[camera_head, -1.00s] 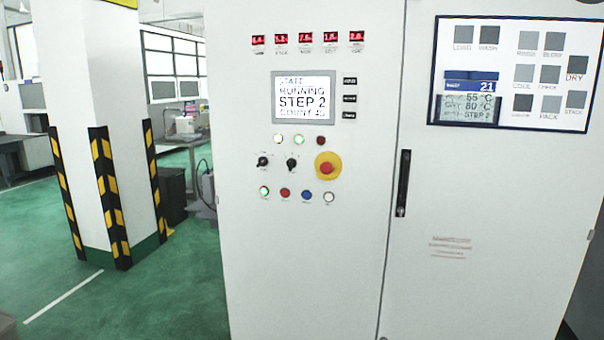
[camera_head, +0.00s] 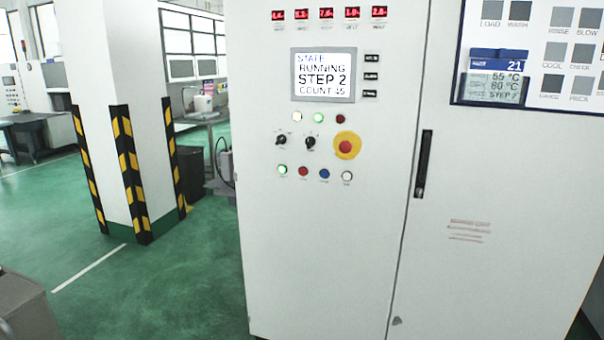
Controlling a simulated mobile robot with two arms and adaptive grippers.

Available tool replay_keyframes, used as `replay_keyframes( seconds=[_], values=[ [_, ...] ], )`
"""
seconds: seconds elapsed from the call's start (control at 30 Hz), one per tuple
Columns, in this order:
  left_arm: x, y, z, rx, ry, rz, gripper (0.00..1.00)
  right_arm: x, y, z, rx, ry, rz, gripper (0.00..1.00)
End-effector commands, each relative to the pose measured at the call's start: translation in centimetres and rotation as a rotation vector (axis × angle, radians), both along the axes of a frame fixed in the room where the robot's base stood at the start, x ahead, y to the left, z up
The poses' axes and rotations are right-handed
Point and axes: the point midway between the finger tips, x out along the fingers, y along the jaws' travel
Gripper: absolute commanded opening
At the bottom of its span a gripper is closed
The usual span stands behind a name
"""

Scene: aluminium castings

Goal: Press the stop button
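The white control cabinet (camera_head: 270,250) stands in front of me with its doors shut. On its left door, a bottom row holds a lit green button (camera_head: 282,169), a small red button (camera_head: 303,171), a blue button (camera_head: 325,173) and a white button (camera_head: 347,176). A larger red mushroom button (camera_head: 345,147) on a yellow round plate sits above the row's right end. The button labels are too small to read. The screen (camera_head: 323,75) reads "RUNNING STEP 2 COUNT 45". Neither of my grippers is in view.
Two black selector knobs (camera_head: 281,140) and lamps sit above the button row. A black door handle (camera_head: 423,164) is to the right. A pillar with yellow-black guards (camera_head: 129,170) stands at the left. The green floor (camera_head: 190,280) between is clear. A grey box (camera_head: 25,308) is at bottom left.

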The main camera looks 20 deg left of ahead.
Motion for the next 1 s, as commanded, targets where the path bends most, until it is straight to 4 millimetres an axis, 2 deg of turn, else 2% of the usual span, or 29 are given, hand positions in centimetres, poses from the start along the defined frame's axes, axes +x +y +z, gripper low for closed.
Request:
replay_keyframes(
  seconds=[0.03, 0.1, 1.0],
  values=[
    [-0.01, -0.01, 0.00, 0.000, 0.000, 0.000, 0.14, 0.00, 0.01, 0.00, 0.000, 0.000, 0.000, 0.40],
    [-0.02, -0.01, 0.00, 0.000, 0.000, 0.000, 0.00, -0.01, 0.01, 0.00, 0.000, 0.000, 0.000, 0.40],
    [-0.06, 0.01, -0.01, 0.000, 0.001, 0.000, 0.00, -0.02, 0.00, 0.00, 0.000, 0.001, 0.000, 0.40]
  ],
)
